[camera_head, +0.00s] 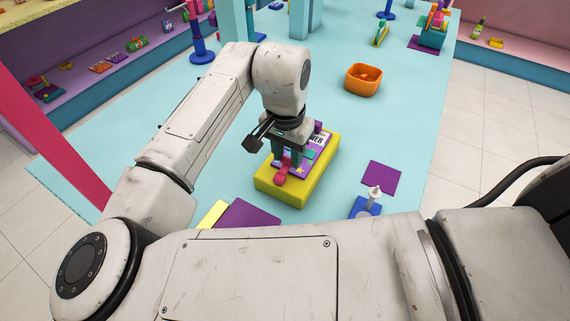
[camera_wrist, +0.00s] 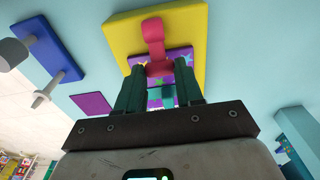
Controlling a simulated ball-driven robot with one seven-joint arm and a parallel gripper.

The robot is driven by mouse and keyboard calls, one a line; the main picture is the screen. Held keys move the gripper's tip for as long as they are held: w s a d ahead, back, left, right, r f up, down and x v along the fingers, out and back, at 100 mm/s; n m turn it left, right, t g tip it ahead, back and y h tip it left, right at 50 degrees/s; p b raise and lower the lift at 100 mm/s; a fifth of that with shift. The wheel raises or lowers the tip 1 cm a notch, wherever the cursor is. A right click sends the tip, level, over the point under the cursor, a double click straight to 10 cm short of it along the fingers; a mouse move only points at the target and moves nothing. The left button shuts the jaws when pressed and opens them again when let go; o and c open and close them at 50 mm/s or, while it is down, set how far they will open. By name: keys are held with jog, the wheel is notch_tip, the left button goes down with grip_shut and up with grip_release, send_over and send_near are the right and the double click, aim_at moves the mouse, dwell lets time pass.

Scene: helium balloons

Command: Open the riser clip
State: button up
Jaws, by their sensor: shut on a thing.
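The riser (camera_head: 310,188) is a yellow block on the light blue table, with a purple star-patterned card (camera_head: 318,153) on top. The red clip (camera_head: 282,174) sits at its near edge. In the wrist view, the clip (camera_wrist: 154,34) runs across the yellow riser (camera_wrist: 190,25) and ends at the purple patterned card (camera_wrist: 180,56). My gripper (camera_head: 287,163) points down over the riser, its green fingers shut on the red clip's end. The fingertips (camera_wrist: 159,75) hide part of the clip and card. The clip's hinge cannot be made out.
An orange bin (camera_head: 363,80) stands behind and to the right. A blue stand with a pale peg (camera_head: 367,205) and a purple mat (camera_head: 381,178) lie to the right. A dark purple panel (camera_head: 245,214) lies in front.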

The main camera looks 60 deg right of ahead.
aim_at(282, 172)
jog(key=shift+a+r, duration=0.25)
jog(key=shift+r, duration=0.1)
jog(key=shift+a+r+p, duration=0.35)
jog(key=shift+r+p, duration=0.05)
jog(key=shift+p, duration=0.15)
jog(key=shift+a+r, duration=0.1)
jog(key=shift+a+r+p, duration=0.25)
jog(key=shift+a+p, duration=0.1)
dwell(0.4)
jog(key=shift+a+r, duration=0.15)
jog(key=o, duration=0.9)
jog(key=shift+o, duration=0.2)
